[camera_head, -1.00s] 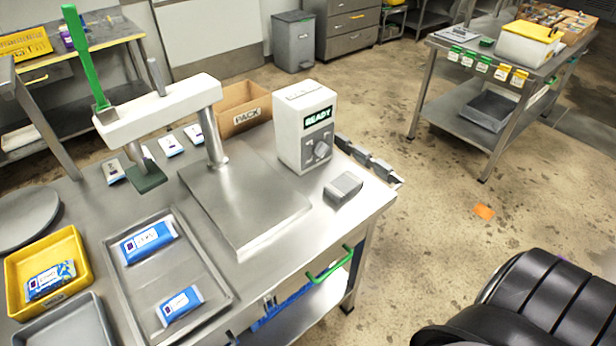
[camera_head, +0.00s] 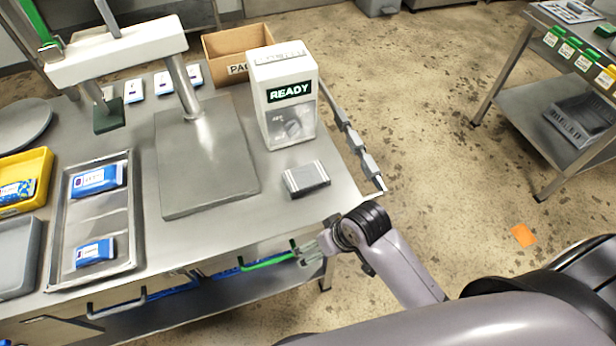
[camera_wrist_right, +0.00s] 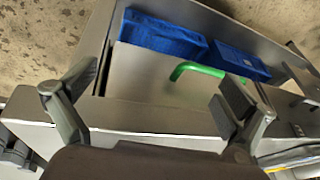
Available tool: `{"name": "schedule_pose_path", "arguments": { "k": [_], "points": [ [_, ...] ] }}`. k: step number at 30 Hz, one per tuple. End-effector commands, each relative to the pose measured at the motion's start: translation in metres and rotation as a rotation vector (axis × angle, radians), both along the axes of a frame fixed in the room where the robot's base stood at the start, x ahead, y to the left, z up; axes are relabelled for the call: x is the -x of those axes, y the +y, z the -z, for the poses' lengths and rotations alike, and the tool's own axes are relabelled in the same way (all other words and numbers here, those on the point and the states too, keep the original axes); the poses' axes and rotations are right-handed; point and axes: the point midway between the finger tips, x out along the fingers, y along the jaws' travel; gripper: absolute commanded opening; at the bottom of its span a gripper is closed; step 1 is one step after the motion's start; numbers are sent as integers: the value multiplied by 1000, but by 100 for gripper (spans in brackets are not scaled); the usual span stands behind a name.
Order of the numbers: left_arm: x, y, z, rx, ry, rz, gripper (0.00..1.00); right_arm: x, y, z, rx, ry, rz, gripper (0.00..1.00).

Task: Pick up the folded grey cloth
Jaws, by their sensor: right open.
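The folded grey cloth (camera_head: 306,179) lies on the steel table near its front right corner, in front of the white READY box. It is a small grey block with light stripes on one part. My right gripper (camera_head: 307,249) is at the table's front edge, beside the green handle and nearer to me than the cloth, apart from it. In the right wrist view, my right gripper (camera_wrist_right: 156,88) has its fingers wide apart with nothing held; the green handle (camera_wrist_right: 197,72) shows beyond them. The cloth is not seen in that view. My left gripper is not in view.
The READY box (camera_head: 284,95) stands just behind the cloth. A press with a flat steel plate (camera_head: 205,170) is to its left, and a tray (camera_head: 105,220) with blue packs is further left. Grey blocks (camera_head: 360,150) line the right edge. Blue bins (camera_wrist_right: 165,37) sit below the tabletop.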

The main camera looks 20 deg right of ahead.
Motion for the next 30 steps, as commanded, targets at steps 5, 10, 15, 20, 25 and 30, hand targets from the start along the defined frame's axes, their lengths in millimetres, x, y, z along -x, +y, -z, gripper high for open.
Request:
{"name": "schedule_pose_path", "arguments": {
  "k": [5,10,15,20,25,30],
  "points": [
    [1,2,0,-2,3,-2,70,-6,19,-61,-39,-20,-57,100],
    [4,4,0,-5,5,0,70,-22,36,-79,-65,3,-98,100],
    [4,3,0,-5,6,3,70,-45,49,-94,-71,35,-127,100],
    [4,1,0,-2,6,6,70,-72,55,-115,-47,84,-147,100],
    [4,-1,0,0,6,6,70,-109,44,-153,31,163,-116,100],
    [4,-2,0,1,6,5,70,-139,18,-198,121,232,-25,100]
  ]
}}
